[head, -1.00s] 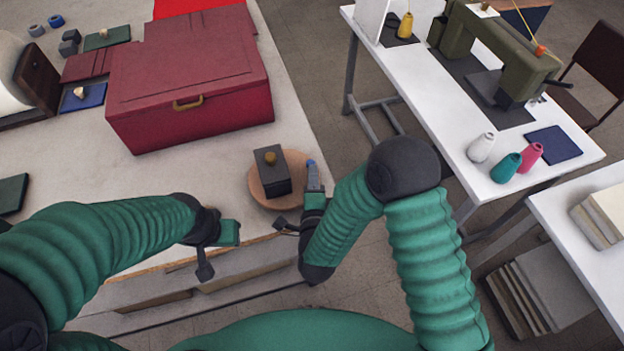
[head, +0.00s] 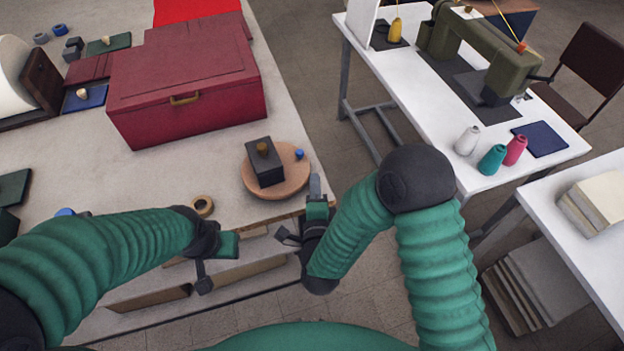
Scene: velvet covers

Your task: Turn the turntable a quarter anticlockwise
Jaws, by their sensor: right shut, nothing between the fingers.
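The turntable (head: 292,182) is a round tan disc near the table's front right corner. A dark block (head: 266,166) with a brass-coloured knob stands on it. A small blue peg (head: 299,154) stands near the disc's upper right rim. My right gripper (head: 315,184) is shut and empty, just right of the disc at the table edge. Its tip is below and apart from the peg; whether it touches the rim I cannot tell. My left gripper (head: 226,246) is at the front edge, lower left of the turntable; its jaws are not clear.
A large red box (head: 190,110) stands behind the turntable. A tape roll (head: 202,206) lies left of it, near my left wrist. A white table (head: 430,120) with a sewing machine and thread cones stands to the right, across a floor gap.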

